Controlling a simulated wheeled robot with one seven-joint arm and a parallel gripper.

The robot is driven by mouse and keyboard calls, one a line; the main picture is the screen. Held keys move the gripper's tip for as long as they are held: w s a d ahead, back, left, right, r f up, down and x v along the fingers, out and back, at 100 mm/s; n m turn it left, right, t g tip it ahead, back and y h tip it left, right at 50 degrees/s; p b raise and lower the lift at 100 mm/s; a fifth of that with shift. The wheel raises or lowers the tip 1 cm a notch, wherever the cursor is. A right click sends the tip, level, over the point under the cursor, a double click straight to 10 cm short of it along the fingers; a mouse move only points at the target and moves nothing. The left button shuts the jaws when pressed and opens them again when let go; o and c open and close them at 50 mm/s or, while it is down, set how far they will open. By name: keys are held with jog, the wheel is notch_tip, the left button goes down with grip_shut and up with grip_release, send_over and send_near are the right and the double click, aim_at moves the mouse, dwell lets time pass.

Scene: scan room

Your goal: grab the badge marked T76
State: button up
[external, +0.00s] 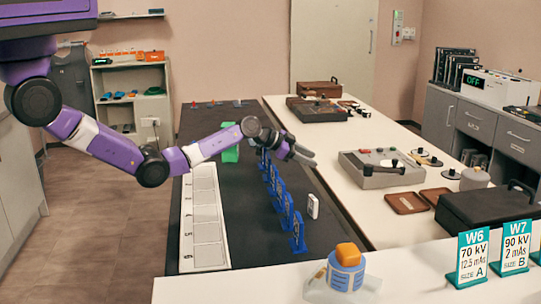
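My gripper (309,158) is above the dark table, over the row of blue stands (286,211). Its two grey fingers point right and appear apart, with nothing seen between them. A small white upright piece (313,206) stands to the right of the blue stands, below and apart from my gripper. It may be a badge, but no marking on it is readable. No T76 label can be read anywhere in this view. My arm and gripper hide part of the row's far end.
A white numbered strip (204,222) lies left of the stands, with a green object (231,153) beyond it. A white counter at the right holds a grey control box (380,168) and a black case (485,207). An orange-topped blue jar (346,268) stands in front.

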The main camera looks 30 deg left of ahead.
jog(key=s+d+m+g+b, duration=0.2)
jog(key=s+d+m+g, duration=0.4)
jog(key=s+d, duration=0.65)
jog(key=s+d+r+m+g+y+b, duration=0.1)
jog(key=s+d+r+m+g+y, duration=0.25)
jog(key=s, duration=0.55)
jog(key=s+d+r+m+g+b, duration=0.25)
jog(key=s+d+m+g, duration=0.2)
jog(key=s+d, duration=0.35)
jog(key=t+y+p, duration=0.3)
jog(key=t+p, duration=0.1)
send_over(313, 197)
notch_tip(313, 197, down, 3)
jog(key=shift+a+r+n, duration=0.1)
jog(key=shift+r+n, duration=0.05)
jog(key=shift+n, duration=0.25)
notch_tip(313, 197, down, 2)
jog(key=shift+w+a+f+t+y, duration=0.1)
jog(key=shift+w+f+t+y, duration=0.05)
jog(key=shift+f+t+y, duration=0.15)
jog(key=shift+s+d+f, duration=0.15)
jog(key=shift+f, duration=1.2)
jog(key=shift+s+d+f, duration=0.1)
jog(key=shift+d+f, duration=0.05)
jog(key=shift+f, duration=1.2)
jog(key=shift+c, duration=0.2)
grip_shut()
